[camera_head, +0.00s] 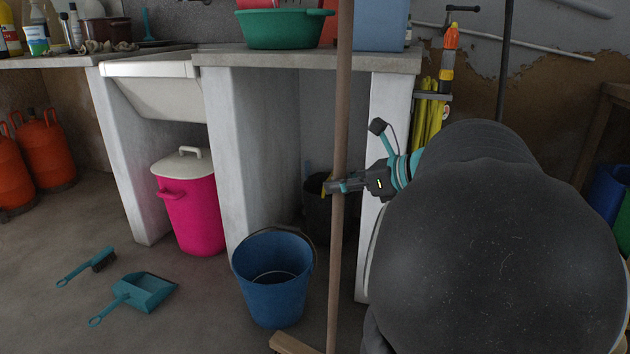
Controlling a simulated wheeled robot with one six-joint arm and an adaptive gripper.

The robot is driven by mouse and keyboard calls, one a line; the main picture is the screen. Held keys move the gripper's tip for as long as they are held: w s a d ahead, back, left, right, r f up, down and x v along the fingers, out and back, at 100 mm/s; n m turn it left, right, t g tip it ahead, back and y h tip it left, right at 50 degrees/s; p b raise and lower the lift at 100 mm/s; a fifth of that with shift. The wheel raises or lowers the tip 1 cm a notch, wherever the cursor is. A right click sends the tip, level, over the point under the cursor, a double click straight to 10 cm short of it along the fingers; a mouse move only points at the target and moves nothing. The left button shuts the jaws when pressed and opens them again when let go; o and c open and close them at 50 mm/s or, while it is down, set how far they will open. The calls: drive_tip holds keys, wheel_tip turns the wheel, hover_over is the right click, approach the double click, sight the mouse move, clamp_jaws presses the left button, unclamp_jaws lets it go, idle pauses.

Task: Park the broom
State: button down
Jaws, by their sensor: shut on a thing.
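The broom (338,130) has a long wooden handle that stands nearly upright, running from the top edge of the picture down past the counter. My gripper (338,186) is shut on the handle at about mid-height in the view. A piece of the broom's wooden head shows at the bottom edge, left of the handle; the rest of the head is cut off. I cannot tell whether the head touches the floor. My dark arm covers much of the right side.
A blue bucket (273,280) stands just left of the handle. A pink bin (192,205) is under the sink (150,88). A teal dustpan (140,292) and a hand brush (88,265) lie on the floor. A green basin (282,28) sits on the counter (300,57). Orange gas cylinders (45,150) stand left.

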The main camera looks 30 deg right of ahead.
drive_tip(key=shift+m, duration=0.3)
drive_tip(key=shift+w+d+f+p, duration=0.1)
drive_tip(key=shift+w+d+p, duration=0.2)
drive_tip(key=shift+d+p, duration=0.25)
drive_tip(key=shift+w+d+p, duration=0.35)
drive_tip(key=shift+d+p, duration=0.05)
drive_tip(key=shift+d, duration=0.3)
drive_tip(key=shift+w+d+f+p, duration=0.1)
drive_tip(key=shift+w+d+p, duration=0.2)
drive_tip(key=shift+d+p, duration=0.25)
drive_tip(key=shift+m+y, duration=0.3)
drive_tip(key=shift+y, duration=0.2)
drive_tip(key=shift+w+d+f+p, duration=0.15)
drive_tip(key=shift+w+d+p, duration=0.2)
drive_tip(key=shift+d+p, duration=0.35)
drive_tip(key=shift+w+d+f+p, duration=0.1)
drive_tip(key=shift+w+d+p, duration=0.3)
drive_tip(key=shift+d+p, duration=0.3)
drive_tip(key=shift+w+d+f+p, duration=0.15)
drive_tip(key=shift+w+d+p, duration=0.2)
drive_tip(key=shift+d+p, duration=0.35)
drive_tip(key=shift+d, duration=0.25)
